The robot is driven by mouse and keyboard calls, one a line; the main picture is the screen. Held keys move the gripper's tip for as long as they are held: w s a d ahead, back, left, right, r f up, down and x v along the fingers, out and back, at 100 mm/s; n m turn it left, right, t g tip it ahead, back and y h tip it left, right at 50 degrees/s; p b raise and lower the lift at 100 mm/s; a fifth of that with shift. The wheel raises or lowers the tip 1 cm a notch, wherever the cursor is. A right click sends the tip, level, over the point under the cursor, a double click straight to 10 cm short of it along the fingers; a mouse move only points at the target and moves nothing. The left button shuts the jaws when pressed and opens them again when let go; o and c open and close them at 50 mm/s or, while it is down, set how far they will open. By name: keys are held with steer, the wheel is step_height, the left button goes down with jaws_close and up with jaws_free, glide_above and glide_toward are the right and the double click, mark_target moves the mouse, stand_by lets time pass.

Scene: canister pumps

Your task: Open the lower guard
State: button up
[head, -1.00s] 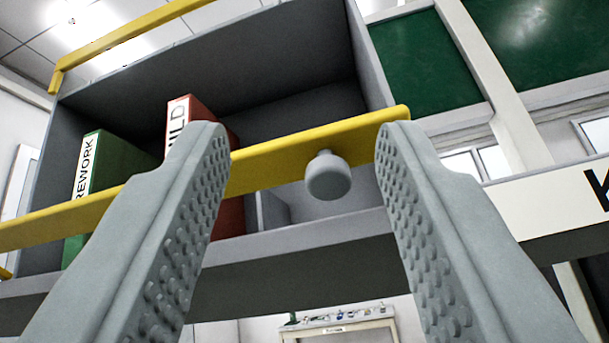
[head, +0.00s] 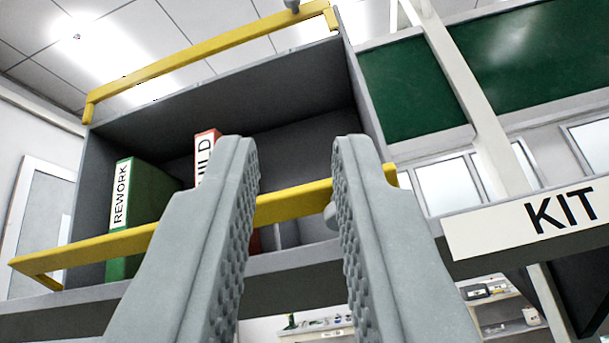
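The lower guard is a yellow bar (head: 115,243) that crosses the front of the grey shelf box low down. It slopes up to the right, and its left end bends back toward the box. A round grey knob (head: 330,216) sits on its right part, mostly hidden behind my right finger. My gripper (head: 294,150) is in front of the bar with its fingers partly apart. A stretch of bar shows through the gap, and nothing is held between the fingers. The fingers hide other parts of the bar. I cannot tell whether the right finger touches the knob.
A second yellow guard (head: 205,62) with a grey knob runs along the top of the box (head: 370,90). A green REWORK binder (head: 148,205) and a red binder (head: 207,143) stand inside. A white KIT sign (head: 530,222) juts out at the right. A bench is far below.

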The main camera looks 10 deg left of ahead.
steer(key=w+r+g, duration=0.1)
steer(key=w+r, duration=0.1)
steer(key=w+r+g, duration=0.1)
steer(key=w, duration=0.1)
steer(key=w+r+g+h, duration=0.1)
steer(key=r+g, duration=0.1)
steer(key=shift+w+d+r+n, duration=0.3)
steer(key=shift+w+d+r, duration=0.05)
steer(key=shift+w, duration=0.05)
jaws_close()
step_height(320, 180, up, 7)
steer(key=s+n+g+y, duration=0.1)
steer(key=s+n+g, duration=0.15)
steer(key=g, duration=0.75)
steer(key=shift+n, duration=0.25)
steer(key=w, duration=0.7)
steer(key=w+f, duration=0.1)
steer(key=w, duration=0.2)
steer(key=shift+w+f, duration=0.1)
steer(key=shift+w, duration=0.3)
steer(key=shift+s+f, duration=0.5)
steer(key=shift+f, duration=0.4)
steer(key=shift+s+f, duration=0.5)
steer(key=shift+f, duration=0.4)
